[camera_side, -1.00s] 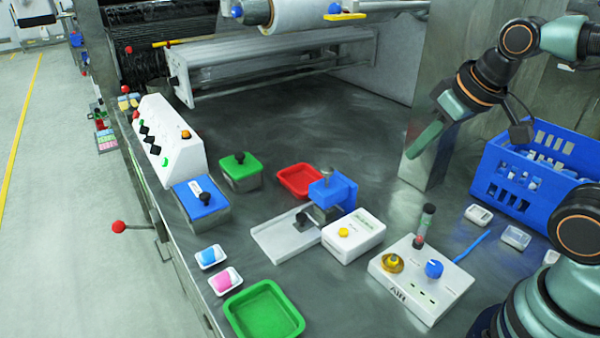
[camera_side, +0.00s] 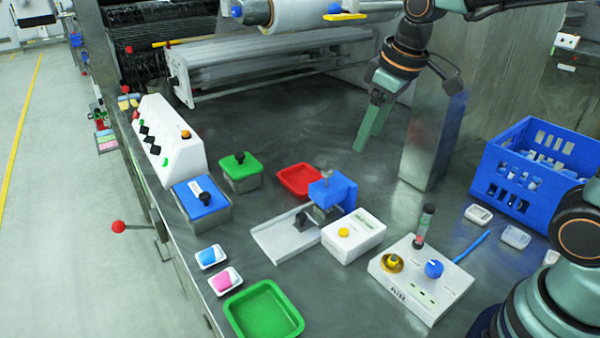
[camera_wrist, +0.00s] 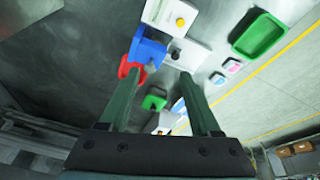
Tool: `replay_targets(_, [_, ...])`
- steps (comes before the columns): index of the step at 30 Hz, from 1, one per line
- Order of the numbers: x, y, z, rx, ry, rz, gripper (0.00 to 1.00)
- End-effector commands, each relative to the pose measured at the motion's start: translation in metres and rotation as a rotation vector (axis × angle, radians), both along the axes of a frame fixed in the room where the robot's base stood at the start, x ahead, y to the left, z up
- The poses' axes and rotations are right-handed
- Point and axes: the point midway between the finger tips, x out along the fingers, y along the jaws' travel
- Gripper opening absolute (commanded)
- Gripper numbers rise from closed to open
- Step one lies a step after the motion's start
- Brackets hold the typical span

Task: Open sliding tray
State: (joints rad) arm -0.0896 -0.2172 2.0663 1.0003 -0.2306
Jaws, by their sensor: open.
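A flat pale tray (camera_side: 278,236) lies on the metal table in the side view, beside a blue block (camera_side: 338,192) with a metal post on top. A black knob (camera_side: 302,220) stands near the tray's end by the block. The wrist view also shows the tray (camera_wrist: 192,55), the knob (camera_wrist: 176,54) and the blue block (camera_wrist: 148,47). My gripper (camera_side: 368,142) is open and empty, high above the table behind and right of the block. Its two green fingers frame the wrist view (camera_wrist: 160,80), pointing toward the block and knob.
A white box with a yellow button (camera_side: 358,234) touches or nearly touches the block. A red tray (camera_side: 295,176), a green-lidded box (camera_side: 240,180) and a blue-lidded box (camera_side: 208,214) stand nearby. A green tray (camera_side: 262,312) is in front. A blue crate (camera_side: 505,185) stands right.

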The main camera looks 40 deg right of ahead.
Motion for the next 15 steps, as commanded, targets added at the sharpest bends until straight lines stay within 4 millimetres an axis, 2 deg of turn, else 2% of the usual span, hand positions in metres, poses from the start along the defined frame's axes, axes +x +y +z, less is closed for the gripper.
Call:
replay_targets(3, [0.026, 0.014, -0.013, -0.024, 0.064, 0.095, 0.64])
replay_targets(9, [0.066, 0.038, -0.043, -0.059, 0.161, 0.252, 0.64])
replay_targets(15, [0.093, 0.061, -0.080, -0.082, 0.240, 0.389, 0.64])
